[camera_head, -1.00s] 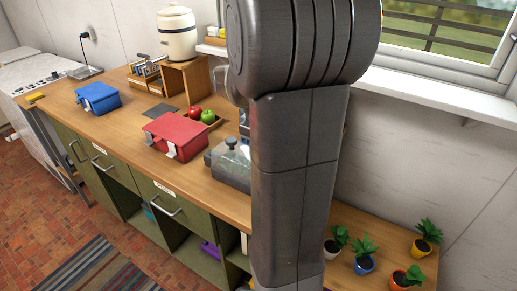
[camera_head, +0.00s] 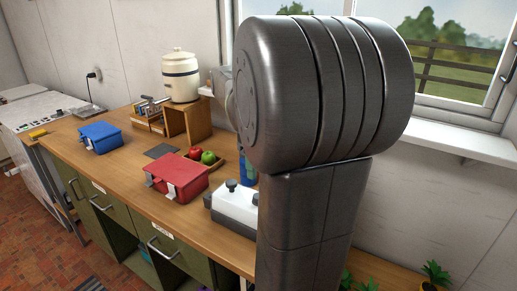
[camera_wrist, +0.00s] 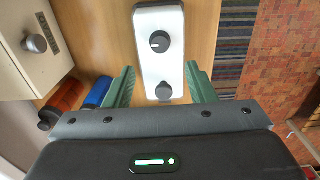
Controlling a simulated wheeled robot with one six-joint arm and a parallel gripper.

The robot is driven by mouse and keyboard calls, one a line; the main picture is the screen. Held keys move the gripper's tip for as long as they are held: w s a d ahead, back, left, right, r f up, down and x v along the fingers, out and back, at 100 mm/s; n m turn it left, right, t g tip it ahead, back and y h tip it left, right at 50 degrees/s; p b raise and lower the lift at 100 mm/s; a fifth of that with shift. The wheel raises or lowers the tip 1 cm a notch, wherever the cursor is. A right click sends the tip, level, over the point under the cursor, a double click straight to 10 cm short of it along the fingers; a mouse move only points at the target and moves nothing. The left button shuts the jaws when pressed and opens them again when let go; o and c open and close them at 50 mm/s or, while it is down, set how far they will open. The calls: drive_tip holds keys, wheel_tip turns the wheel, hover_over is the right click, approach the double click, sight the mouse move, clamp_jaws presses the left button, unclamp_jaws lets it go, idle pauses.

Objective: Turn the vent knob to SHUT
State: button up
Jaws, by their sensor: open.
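A white box (camera_wrist: 148,65) with two black knobs lies below my gripper in the wrist view. The larger knob (camera_wrist: 160,42) has a white mark pointing left; the smaller knob (camera_wrist: 164,91) is nearer my gripper. No label can be read, so I cannot tell which knob is the vent knob. The white box also shows on the counter in the head view (camera_head: 235,211), partly hidden by my arm. My gripper (camera_wrist: 160,68) is open, its green fingers on either side of the box with nothing held. In the head view my arm hides it.
A beige unit with a grey knob (camera_wrist: 36,43) stands left in the wrist view, near orange (camera_wrist: 68,95) and blue (camera_wrist: 97,92) objects. In the head view, a red box (camera_head: 177,177), a tray of apples (camera_head: 208,158) and a blue box (camera_head: 100,137) stand on the counter (camera_head: 130,165).

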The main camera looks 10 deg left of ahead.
drive_tip(key=shift+r, duration=2.1)
wheel_tip(320, 180, down, 14)
drive_tip(key=shift+r, duration=0.1)
